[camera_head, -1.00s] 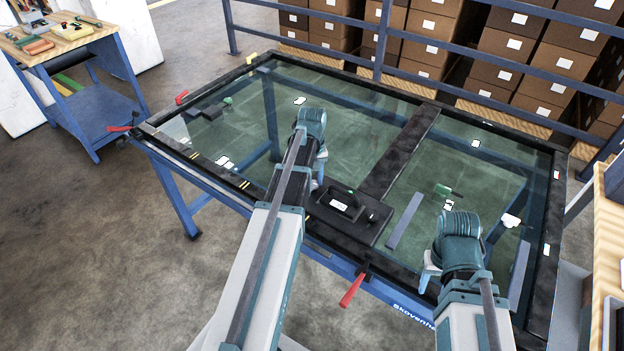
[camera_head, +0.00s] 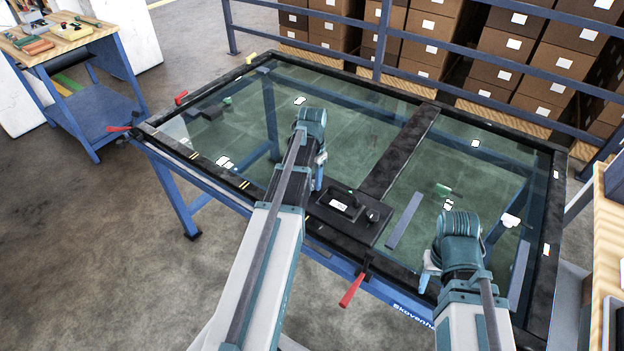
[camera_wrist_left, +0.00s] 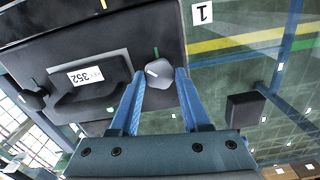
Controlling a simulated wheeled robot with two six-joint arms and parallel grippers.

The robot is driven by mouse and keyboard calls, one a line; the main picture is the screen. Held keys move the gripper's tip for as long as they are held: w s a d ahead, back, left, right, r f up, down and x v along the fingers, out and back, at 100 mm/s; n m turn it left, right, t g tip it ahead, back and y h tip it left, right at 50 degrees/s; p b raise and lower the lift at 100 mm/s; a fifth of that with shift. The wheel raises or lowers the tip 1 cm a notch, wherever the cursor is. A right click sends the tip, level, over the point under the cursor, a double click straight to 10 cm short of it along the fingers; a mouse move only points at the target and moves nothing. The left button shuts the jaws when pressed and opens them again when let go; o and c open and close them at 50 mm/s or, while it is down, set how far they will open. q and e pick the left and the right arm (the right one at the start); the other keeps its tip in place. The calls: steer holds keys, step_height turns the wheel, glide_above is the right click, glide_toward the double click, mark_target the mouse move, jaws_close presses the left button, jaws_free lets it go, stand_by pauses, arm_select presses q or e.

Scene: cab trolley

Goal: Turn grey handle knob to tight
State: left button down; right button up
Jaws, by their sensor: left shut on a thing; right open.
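The grey handle knob (camera_wrist_left: 160,73) shows in the left wrist view on a dark panel beside a black handle (camera_wrist_left: 90,82) labelled 352. It bears a short white mark; a green line is on the panel just beyond it. My left gripper (camera_wrist_left: 160,80) has its blue fingers on both sides of this knob, shut on it. In the head view my left gripper (camera_head: 319,172) is at the left end of the black handle unit (camera_head: 345,204), and the grey knob is hidden there. My right gripper (camera_head: 428,272) is open and empty at the front right of the glass panel.
The black-framed glass panel (camera_head: 300,115) lies on a blue trolley, with a red clamp handle (camera_head: 352,290) at its front edge. A second, black knob (camera_wrist_left: 33,99) is at the handle's other end. A side table (camera_head: 60,40) stands at the left, boxes (camera_head: 420,45) behind a rail.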

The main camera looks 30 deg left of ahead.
mark_target(312, 183)
arm_select(q)
steer(key=m, duration=0.4)
steer(key=shift+m, duration=2.8)
steer(key=shift+c, duration=1.9)
jaws_free()
steer(key=shift+r, duration=0.1)
step_height(312, 183, up, 14)
steer(key=p, duration=1.3)
steer(key=shift+f+p, duration=0.2)
steer(key=shift+p, duration=0.2)
